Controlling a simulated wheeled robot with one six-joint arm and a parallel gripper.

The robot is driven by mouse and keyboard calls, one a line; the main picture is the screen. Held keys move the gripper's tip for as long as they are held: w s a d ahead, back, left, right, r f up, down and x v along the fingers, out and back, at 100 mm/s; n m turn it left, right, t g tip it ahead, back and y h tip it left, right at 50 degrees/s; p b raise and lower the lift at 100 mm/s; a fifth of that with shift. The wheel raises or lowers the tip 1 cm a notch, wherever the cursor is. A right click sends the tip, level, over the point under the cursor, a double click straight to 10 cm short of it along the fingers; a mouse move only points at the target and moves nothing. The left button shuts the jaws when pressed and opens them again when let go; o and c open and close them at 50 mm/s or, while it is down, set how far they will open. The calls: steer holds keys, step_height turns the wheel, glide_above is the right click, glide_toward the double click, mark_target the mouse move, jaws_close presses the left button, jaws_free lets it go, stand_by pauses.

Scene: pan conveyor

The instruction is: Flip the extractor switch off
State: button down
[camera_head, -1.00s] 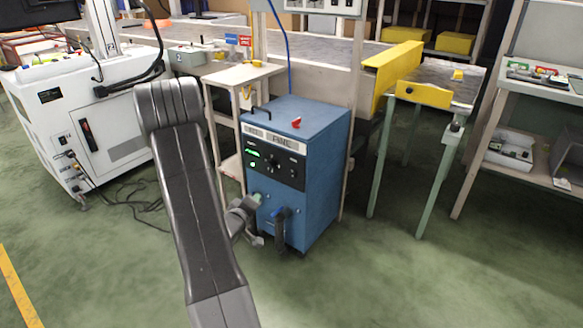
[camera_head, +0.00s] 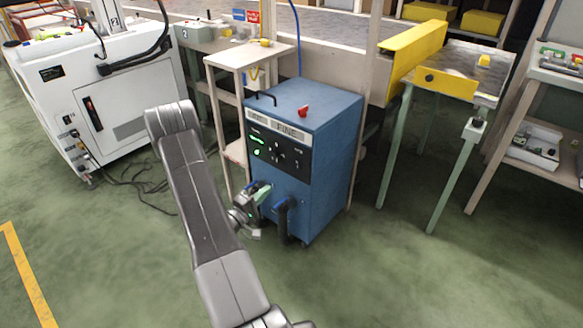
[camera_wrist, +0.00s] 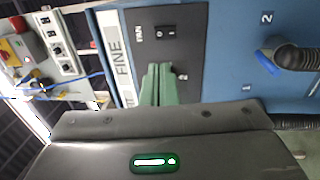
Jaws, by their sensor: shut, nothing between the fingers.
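The extractor is a blue cabinet (camera_head: 332,150) with a black control panel (camera_head: 278,152) on its front. In the wrist view the panel (camera_wrist: 190,52) appears turned sideways, with a small black rocker switch (camera_wrist: 172,31) beside a short label and a small knob or toggle (camera_wrist: 181,73) near the fingers. I cannot tell the rocker's position. My gripper (camera_head: 265,190) is low in front of the cabinet, below the panel. In the wrist view its green fingers (camera_wrist: 157,68) are together and empty, pointing at the panel. They hide part of it; contact cannot be told.
Two dark hoses leave the cabinet's lower front; one (camera_head: 283,220) is close to my gripper. A red knob (camera_head: 303,110) is on top. A wooden stand (camera_head: 250,55) is at the left, a yellow-edged conveyor (camera_head: 415,50) at the right. Green floor (camera_head: 400,280) is open in front.

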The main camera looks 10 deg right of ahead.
steer(key=shift+w+d, duration=0.1)
steer(key=b, duration=0.4)
glide_toward(297, 161)
steer(key=x, duration=0.3)
steer(key=f+x, duration=0.1)
steer(key=x, duration=0.1)
steer(key=shift+w+d+r, duration=0.1)
steer(key=shift+w+d, duration=0.15)
steer(key=shift+w+d+r, duration=0.15)
steer(key=shift+w+d, duration=0.25)
steer(key=shift+d, duration=0.05)
steer(key=shift+w+d+r+p, duration=0.15)
steer(key=shift+d+r+p, duration=0.1)
steer(key=shift+p, duration=0.2)
steer(key=shift+a, duration=0.1)
